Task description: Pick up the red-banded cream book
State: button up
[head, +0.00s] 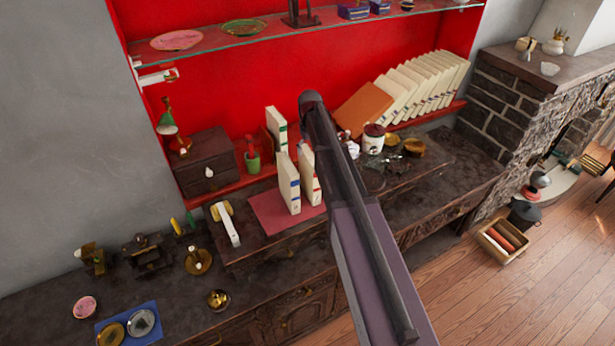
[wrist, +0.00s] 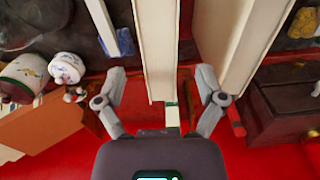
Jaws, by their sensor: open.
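The red-banded cream book (head: 309,176) stands upright on a red mat (head: 263,208) on the dark cabinet, partly behind my arm in the head view. A blue-banded cream book (head: 289,184) stands close on its left. My gripper (wrist: 163,78) is open in the wrist view, its fingers on either side of the top end of a cream book (wrist: 156,45). That book's spine band is hidden there, but its place fits the red-banded one. Another cream book (wrist: 237,40) stands to the right, near the right finger. My gripper is not clearly visible in the head view.
A green-banded cream book (head: 277,128) stands behind, near the red wall. A dark box (head: 207,162) is at left, a white floral jar (head: 373,140) at right. A row of cream books (head: 425,85) leans on an orange book (head: 362,108). A glass shelf (head: 300,28) hangs above.

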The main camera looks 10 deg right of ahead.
aim_at(310, 155)
jog(key=shift+f+b, duration=2.45)
jog(key=shift+f, duration=0.1)
grip_shut()
